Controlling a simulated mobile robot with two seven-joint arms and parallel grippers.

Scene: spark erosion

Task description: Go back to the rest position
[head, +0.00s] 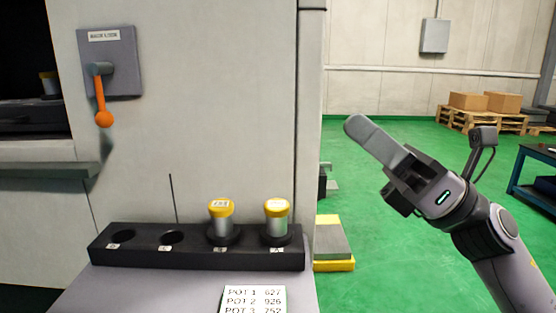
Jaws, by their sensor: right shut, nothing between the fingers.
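My right gripper (372,140) is raised at the right of the head view, over the green floor. Its fingers are together with nothing between them, and it is apart from the rack and the machine. My left gripper is not in the picture. A black rack (200,257) stands on a grey surface in front of the machine. Its two left holes are empty. Two yellow-capped metal pots, one (221,222) and another (277,222), stand upright in its two right holes.
The grey machine (200,140) fills the left, with an orange-handled lever (102,100) on its panel. A card (253,299) with pot numbers lies in front of the rack. Boxes on pallets (485,118) and a blue bench (540,195) stand at the right. Green floor is free between.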

